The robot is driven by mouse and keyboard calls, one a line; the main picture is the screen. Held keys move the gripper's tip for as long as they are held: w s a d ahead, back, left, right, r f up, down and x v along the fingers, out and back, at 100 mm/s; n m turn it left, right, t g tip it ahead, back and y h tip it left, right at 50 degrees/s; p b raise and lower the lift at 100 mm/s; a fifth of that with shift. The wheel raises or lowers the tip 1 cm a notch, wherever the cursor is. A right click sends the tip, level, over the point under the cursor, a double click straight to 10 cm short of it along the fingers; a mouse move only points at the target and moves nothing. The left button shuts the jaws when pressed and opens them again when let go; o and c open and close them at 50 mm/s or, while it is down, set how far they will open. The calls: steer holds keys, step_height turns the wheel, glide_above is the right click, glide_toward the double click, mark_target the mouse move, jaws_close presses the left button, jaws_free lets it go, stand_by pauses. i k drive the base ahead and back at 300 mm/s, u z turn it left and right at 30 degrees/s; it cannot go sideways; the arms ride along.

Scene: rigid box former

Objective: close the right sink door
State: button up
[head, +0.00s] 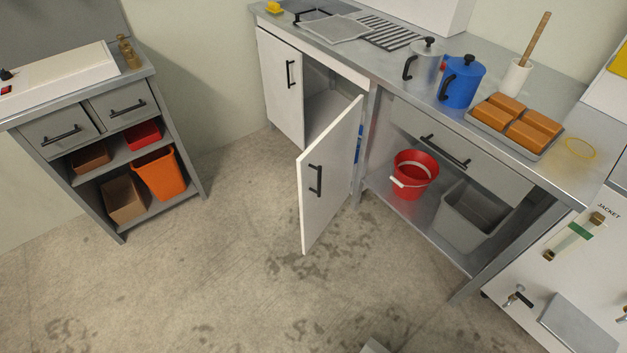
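The right sink door (335,170) is a white panel that stands wide open, swung out from the sink cabinet into the room. It is hinged on its right edge, near the post between the sink cabinet and the open shelf bay. The open cabinet interior (325,95) shows between the two doors, partly hidden by the right door. My gripper is not in view.
Grey concrete floor (235,260) lies clear in front of the door. A red bucket (411,174) and grey bin (467,215) sit under the counter to the right. A drawer unit (196,188) stands at left, a white machine (540,280) at lower right.

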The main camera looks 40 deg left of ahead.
mark_target(324, 170)
steer(key=u, duration=0.05)
steer(key=i, duration=0.15)
steer(key=u, duration=1.75)
steer(key=i, duration=0.4)
steer(key=u, duration=0.4)
steer(key=i, duration=0.65)
steer(key=z, duration=0.95)
steer(key=k, duration=1.35)
steer(key=z, duration=0.05)
